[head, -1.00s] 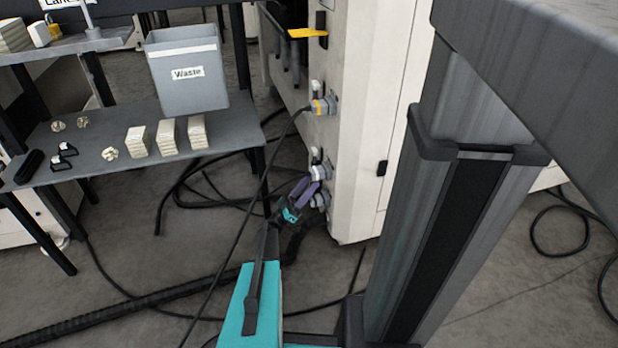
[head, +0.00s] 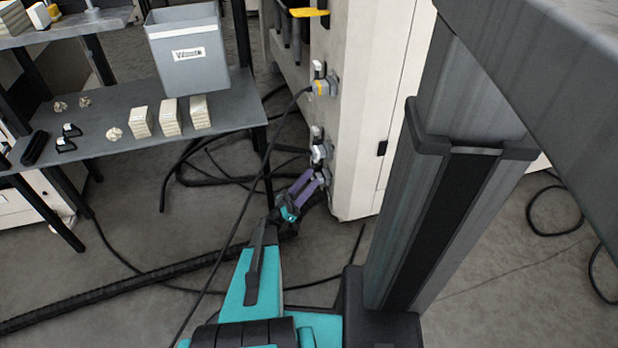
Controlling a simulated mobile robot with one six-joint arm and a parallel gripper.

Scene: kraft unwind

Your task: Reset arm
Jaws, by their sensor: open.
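My gripper (head: 312,186), with purple fingers on a teal and black arm, is in the middle of the head view. Its fingers are open and point up and right at the lower connectors (head: 321,153) on the side of the white machine cabinet (head: 350,110). The fingertips overlap the lowest connector in the picture; I cannot tell whether they touch it. I see nothing held between them.
A black cable (head: 262,160) runs from the yellow-ringed upper connector (head: 324,88) down to the floor. Several cables lie on the floor. A dark shelf (head: 90,150) at left holds a grey waste bin (head: 188,60) and several stacked blocks. My column stands at right.

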